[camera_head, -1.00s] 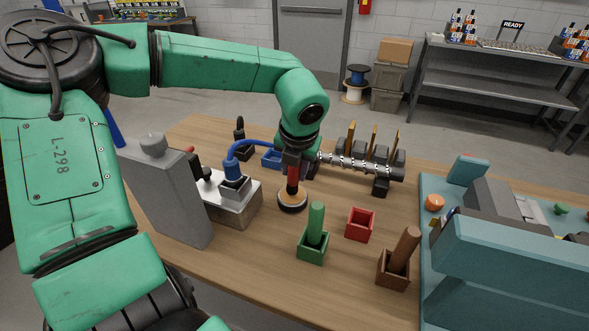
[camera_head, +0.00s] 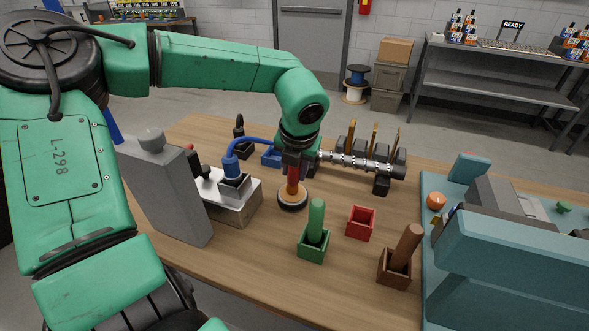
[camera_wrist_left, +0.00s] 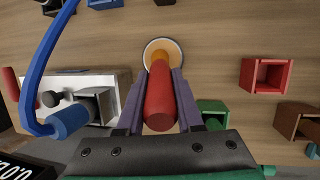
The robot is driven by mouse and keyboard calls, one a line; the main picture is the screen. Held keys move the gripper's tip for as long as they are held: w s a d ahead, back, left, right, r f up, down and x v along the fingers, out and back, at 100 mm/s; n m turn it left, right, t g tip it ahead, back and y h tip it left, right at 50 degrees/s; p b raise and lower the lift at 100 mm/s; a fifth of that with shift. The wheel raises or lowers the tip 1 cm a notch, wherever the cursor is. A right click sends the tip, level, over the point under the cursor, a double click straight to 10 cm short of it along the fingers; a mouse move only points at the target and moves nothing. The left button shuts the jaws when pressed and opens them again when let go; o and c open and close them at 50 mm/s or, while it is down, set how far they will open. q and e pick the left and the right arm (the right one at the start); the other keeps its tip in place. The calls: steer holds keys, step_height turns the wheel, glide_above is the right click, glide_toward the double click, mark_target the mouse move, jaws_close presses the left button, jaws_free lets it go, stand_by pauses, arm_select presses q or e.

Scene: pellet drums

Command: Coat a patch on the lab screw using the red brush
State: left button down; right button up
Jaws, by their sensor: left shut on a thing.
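My left gripper (camera_head: 293,160) is shut on the red brush (camera_head: 292,180), which points down over the table. In the left wrist view the red handle (camera_wrist_left: 160,100) sits between the two fingers. Its lower end meets a round, dark-rimmed dish (camera_head: 292,207) with a tan-orange inside; the dish also shows in the wrist view (camera_wrist_left: 178,47). I cannot tell whether the bristles touch its contents. The lab screw (camera_head: 352,162), a silvery threaded rod, lies level on dark supports just right of and behind the gripper. My right gripper is not in view.
An empty red holder (camera_head: 361,223), a green holder with a green handle (camera_head: 313,246) and a brown one (camera_head: 395,268) stand in front. A grey block with a blue hose (camera_head: 233,190) is at left. A teal machine (camera_head: 505,260) fills the right.

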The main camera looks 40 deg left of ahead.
arm_select(q)
steer(key=shift+s+f+b, duration=0.1)
steer(key=shift+b, duration=0.45)
stand_by(1.4)
steer(key=shift+r+p, duration=1.65)
steer(key=shift+r, duration=1.95)
steer(key=shift+f, duration=0.1)
